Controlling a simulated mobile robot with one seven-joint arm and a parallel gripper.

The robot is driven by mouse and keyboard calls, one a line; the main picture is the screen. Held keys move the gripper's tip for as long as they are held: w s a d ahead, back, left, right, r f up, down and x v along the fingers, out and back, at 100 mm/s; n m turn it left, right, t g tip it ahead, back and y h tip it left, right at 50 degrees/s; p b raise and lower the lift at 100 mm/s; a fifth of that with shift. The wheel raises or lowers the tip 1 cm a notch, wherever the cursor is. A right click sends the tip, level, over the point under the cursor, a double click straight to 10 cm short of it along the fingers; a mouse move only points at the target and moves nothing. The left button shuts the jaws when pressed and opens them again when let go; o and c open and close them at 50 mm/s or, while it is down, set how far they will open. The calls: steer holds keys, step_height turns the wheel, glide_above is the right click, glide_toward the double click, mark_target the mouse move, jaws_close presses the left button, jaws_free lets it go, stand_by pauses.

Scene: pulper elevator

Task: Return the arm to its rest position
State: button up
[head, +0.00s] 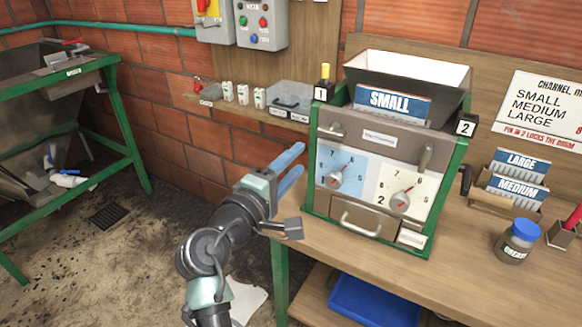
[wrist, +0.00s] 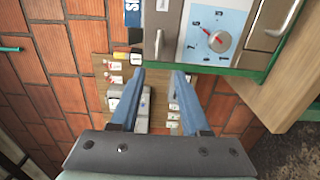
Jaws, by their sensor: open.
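My gripper (head: 288,168) has two blue fingers and is open and empty. In the head view it is in the air left of the green-framed machine, beside the dial panel, with my arm reaching up from the bottom. In the wrist view my gripper (wrist: 157,92) shows its fingers apart with nothing between them. The machine (head: 382,228) stands on the wooden workbench and has two dials, a blue-backed left one (head: 335,179) and a white-backed right one (head: 400,201). A "SMALL" plate (head: 392,103) sits at the machine's top.
The workbench (head: 465,250) carries a grease jar (head: 517,242) and "LARGE" and "MEDIUM" plates (head: 517,178) at right. A wall shelf (head: 245,113) and control box (head: 262,25) are behind my gripper. A green-framed stand (head: 127,125) is at left. Open floor (head: 140,265) lies between.

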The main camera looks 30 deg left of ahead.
steer(key=shift+s, duration=0.45)
steer(key=shift+r, duration=0.1)
